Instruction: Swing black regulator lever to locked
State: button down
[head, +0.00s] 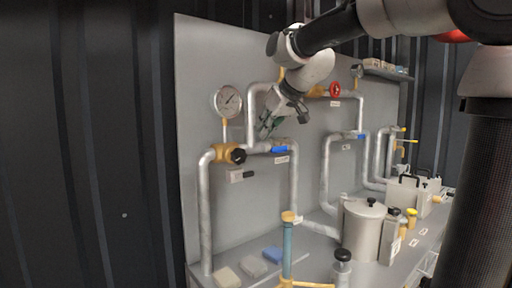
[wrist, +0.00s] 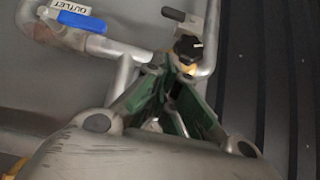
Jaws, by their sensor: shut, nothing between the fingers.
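The black regulator lever or knob (head: 238,156) sits on the right end of a brass regulator body (head: 222,153), below the round gauge, in the head view. In the wrist view the black knob (wrist: 188,48) shows near the top, with a pale line on it. My gripper (head: 264,130) is shut and empty, up and to the right of the knob in the head view. In the wrist view its green fingers (wrist: 176,78) meet just below the knob in the picture. I cannot tell whether they touch it.
A grey plate (head: 241,175) with a dark mark is below the regulator. A blue-handled valve (head: 279,149) is close on the right, labelled OUTLET in the wrist view (wrist: 76,8). A gauge (head: 228,102) is above. Pipes run around my gripper; a bench with containers (head: 362,230) stands below.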

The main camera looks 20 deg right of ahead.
send_over(251, 172)
notch_tip(251, 172, down, 6)
notch_tip(251, 172, down, 5)
jog(key=shift+r, duration=0.2)
